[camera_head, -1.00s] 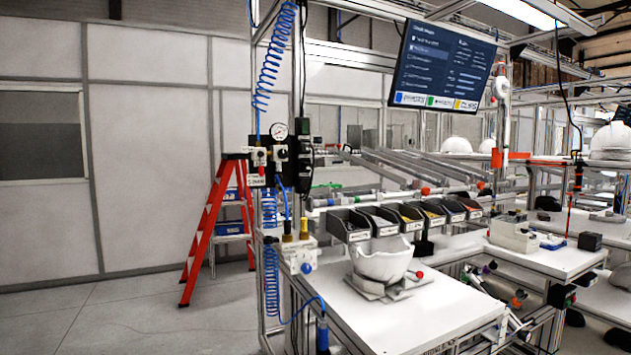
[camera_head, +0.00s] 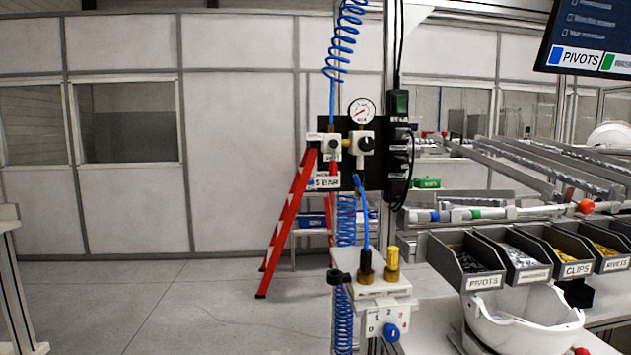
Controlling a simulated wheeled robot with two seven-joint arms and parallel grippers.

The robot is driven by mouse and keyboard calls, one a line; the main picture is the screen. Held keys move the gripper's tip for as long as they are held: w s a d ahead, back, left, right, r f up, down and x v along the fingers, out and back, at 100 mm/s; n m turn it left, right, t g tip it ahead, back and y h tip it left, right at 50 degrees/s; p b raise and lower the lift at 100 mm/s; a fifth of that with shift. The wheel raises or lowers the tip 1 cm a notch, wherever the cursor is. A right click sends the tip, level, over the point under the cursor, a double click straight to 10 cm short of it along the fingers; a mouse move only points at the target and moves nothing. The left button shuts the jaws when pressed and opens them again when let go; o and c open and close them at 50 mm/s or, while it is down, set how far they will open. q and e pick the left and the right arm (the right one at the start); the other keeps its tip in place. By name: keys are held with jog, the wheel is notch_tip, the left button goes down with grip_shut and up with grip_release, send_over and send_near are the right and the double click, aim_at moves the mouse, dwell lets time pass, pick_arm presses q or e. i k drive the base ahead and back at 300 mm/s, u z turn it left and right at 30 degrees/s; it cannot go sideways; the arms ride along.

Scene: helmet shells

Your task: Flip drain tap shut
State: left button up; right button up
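I cannot tell for sure which part is the drain tap. A black air panel (camera_head: 376,183) on the post carries a round gauge (camera_head: 361,111), two white valve bodies with a black knob (camera_head: 366,144), and a small red part (camera_head: 333,166) below the left body. Lower on the post, a white block (camera_head: 372,288) has a black knob (camera_head: 338,277) at its left side and brass fittings (camera_head: 392,258) on top. Under it is a numbered white plate (camera_head: 388,318) with a blue knob (camera_head: 390,331). Neither of my grippers is in view.
Coiled blue hoses (camera_head: 343,45) hang along the post. A red stepladder (camera_head: 287,225) stands behind it. At right are labelled parts bins (camera_head: 483,282) and a white helmet shell (camera_head: 523,325) on the bench. The floor (camera_head: 130,300) at left is mostly clear.

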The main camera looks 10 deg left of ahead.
aim_at(358, 183)
jog(key=u, duration=0.05)
jog(key=i, duration=0.1)
jog(key=u, duration=0.05)
jog(key=k, duration=1.3)
jog(key=z, duration=0.9)
jog(key=i, duration=1.1)
jog(key=u, duration=0.05)
